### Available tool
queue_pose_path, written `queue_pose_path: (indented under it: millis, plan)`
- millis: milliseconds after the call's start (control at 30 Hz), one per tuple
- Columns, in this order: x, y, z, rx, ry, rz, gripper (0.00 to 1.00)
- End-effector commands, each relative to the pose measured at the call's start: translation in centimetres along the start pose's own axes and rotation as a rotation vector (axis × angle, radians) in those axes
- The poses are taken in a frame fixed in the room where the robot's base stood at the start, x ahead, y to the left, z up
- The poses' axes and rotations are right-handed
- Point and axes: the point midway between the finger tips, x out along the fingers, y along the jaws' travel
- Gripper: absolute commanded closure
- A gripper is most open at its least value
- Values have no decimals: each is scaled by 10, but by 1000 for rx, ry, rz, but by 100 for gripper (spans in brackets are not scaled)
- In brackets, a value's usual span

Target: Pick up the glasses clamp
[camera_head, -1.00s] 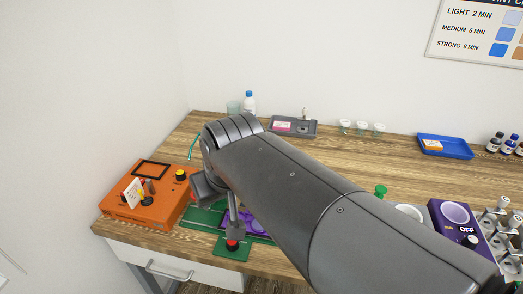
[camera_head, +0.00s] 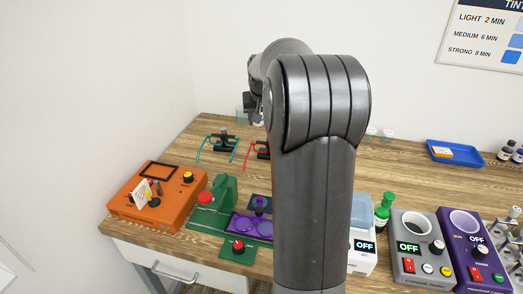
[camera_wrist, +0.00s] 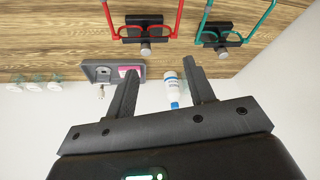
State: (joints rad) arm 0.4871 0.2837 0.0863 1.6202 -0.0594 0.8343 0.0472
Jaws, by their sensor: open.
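Two black glasses clamps stand on the wooden table. One with teal-framed glasses (camera_head: 205,149) shows left of my arm; in the wrist view its black clamp (camera_wrist: 222,38) is at the upper right. The other, with red-framed glasses (camera_head: 249,154), is partly hidden by my arm; its black clamp (camera_wrist: 145,31) shows at the upper middle of the wrist view. My gripper (camera_wrist: 160,66) is open, with nothing held between its fingers. In the head view only part of it (camera_head: 253,106) shows, raised beyond the clamps' front side and left of my arm. Both clamps are apart from the fingers.
An orange box (camera_head: 157,198) and a green device (camera_head: 222,190) with a purple tray (camera_head: 251,227) stand at the front left. Grey (camera_head: 418,245) and purple (camera_head: 475,245) heaters are at right. A white bottle (camera_wrist: 171,84) and grey tray (camera_wrist: 103,72) are at the back.

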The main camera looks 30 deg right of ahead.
Motion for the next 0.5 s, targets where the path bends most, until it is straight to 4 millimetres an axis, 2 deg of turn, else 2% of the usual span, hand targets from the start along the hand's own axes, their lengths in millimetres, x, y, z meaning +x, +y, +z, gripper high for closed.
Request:
queue_pose_path:
  millis: [33,200,333,500]
  plan:
    - [16,12,-9,18,-7,4,51]
    - [49,38,-29,59,-12,13,51]
    - [60,47,-34,71,-13,16,51]
    - [75,48,-34,74,-15,16,51]
